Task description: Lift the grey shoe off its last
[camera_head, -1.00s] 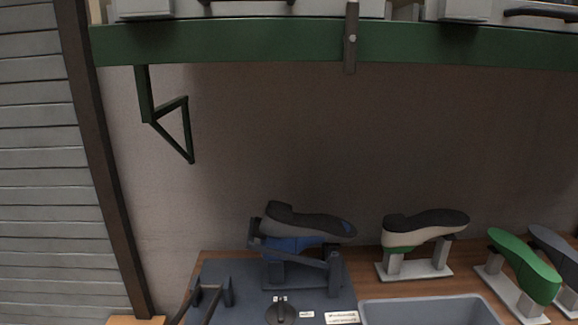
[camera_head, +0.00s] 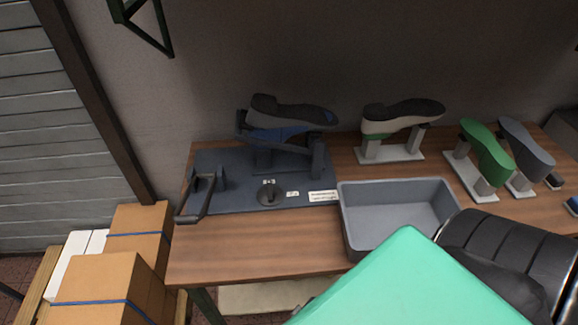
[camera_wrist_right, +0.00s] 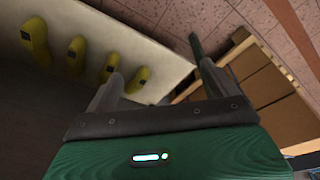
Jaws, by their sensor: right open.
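A shoe with a dark sole and a pale grey-beige upper (camera_head: 402,111) sits sole up on a green last on a grey stand, at the back of the bench. A second dark-soled shoe (camera_head: 292,112) sits sole up on a blue last in a clamp fixture to its left. A bare-looking grey-blue form (camera_head: 527,145) leans on a stand at the right. I cannot tell for certain which is the grey shoe. My right gripper (camera_wrist_right: 155,72) is open and empty in the wrist view, away from the shoes. My left gripper is not in view.
A grey bin (camera_head: 348,222) stands at the front of the wooden bench (camera_head: 235,250). A green form (camera_head: 487,152) stands on the right. Cardboard boxes (camera_head: 138,235) are on the left. The wrist view shows a pale shelf (camera_wrist_right: 125,45) with several yellow forms.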

